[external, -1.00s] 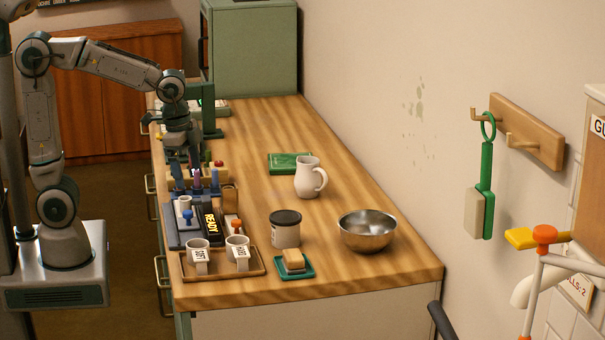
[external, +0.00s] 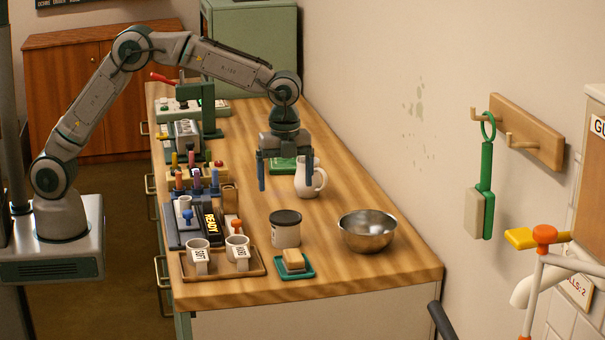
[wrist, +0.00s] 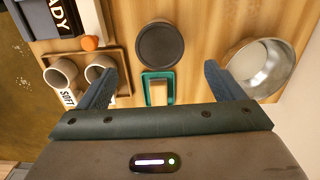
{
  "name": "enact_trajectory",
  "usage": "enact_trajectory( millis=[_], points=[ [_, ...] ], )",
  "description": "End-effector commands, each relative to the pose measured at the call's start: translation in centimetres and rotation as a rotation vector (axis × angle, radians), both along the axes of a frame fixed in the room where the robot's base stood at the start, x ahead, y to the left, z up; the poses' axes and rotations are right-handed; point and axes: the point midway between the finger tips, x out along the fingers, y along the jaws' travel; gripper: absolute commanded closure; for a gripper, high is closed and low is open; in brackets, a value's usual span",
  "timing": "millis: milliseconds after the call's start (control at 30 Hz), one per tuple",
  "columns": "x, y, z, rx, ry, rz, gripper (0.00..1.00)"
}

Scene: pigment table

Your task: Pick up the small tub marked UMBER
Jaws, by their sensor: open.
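A small white tub with a dark lid (external: 285,228) stands upright on the wooden table, between the tray of cups and the metal bowl. Part of a label shows on its left side, but I cannot read UMBER there. The wrist view shows its round dark lid (wrist: 160,45) from above, beyond my fingertips and roughly centred between them. My gripper (external: 285,178) points down above the table, in front of the white pitcher in the picture and up-picture of the tub. It is open, with nothing between its fingers (wrist: 158,76).
The white pitcher (external: 304,182) partly hides behind my gripper. A metal bowl (external: 368,236) stands right of the tub. A green dish (external: 283,273) with a tan block is close in front. A brown tray (external: 222,270) holds two labelled cups.

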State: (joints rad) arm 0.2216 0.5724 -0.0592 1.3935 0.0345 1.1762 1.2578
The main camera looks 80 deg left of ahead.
Motion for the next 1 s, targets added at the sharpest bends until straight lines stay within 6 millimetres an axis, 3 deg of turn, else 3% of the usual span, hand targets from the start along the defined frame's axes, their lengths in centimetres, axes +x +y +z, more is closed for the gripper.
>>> enact_trajectory(
  millis=[300,567,800,1000],
  points=[
    [-0.1,0.1,-5.9,0.002,0.003,0.003,0.12],
    [-0.2,0.1,-7.9,0.002,0.004,0.003,0.12],
    [-0.1,0.1,-11.4,0.002,0.003,0.004,0.12],
    [-0.1,0.2,-12.3,0.000,-0.001,0.004,0.12]
  ],
)
